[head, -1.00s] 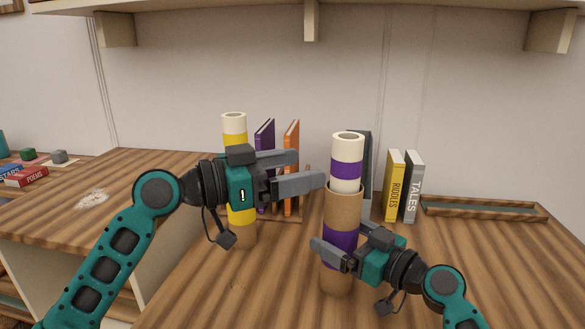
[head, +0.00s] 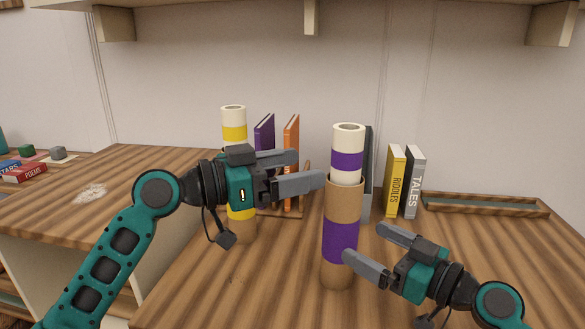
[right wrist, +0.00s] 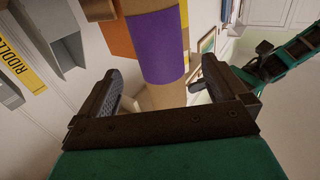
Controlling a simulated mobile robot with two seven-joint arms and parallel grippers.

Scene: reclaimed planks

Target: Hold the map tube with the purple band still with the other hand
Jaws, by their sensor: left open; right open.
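The map tube with the purple band (head: 341,240) stands upright on the desk. It is brown cardboard with a white upper part (head: 347,139), which carries another purple band. Its lower body also shows in the right wrist view (right wrist: 158,48), between the finger lines. My right gripper (head: 364,243) is open to the right of the tube, its near fingertip overlapping the tube's right edge in the head view; contact is unclear. My left gripper (head: 310,167) is open at the tube's upper left, one fingertip close to the white part. I cannot tell whether it touches.
A yellow-banded tube (head: 234,133) stands behind my left gripper. Purple (head: 264,133) and orange (head: 291,140) books stand behind, with the yellow RIDDLES (head: 395,181) and grey TALES (head: 414,183) books to the right. A shallow tray (head: 485,211) lies at the back right.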

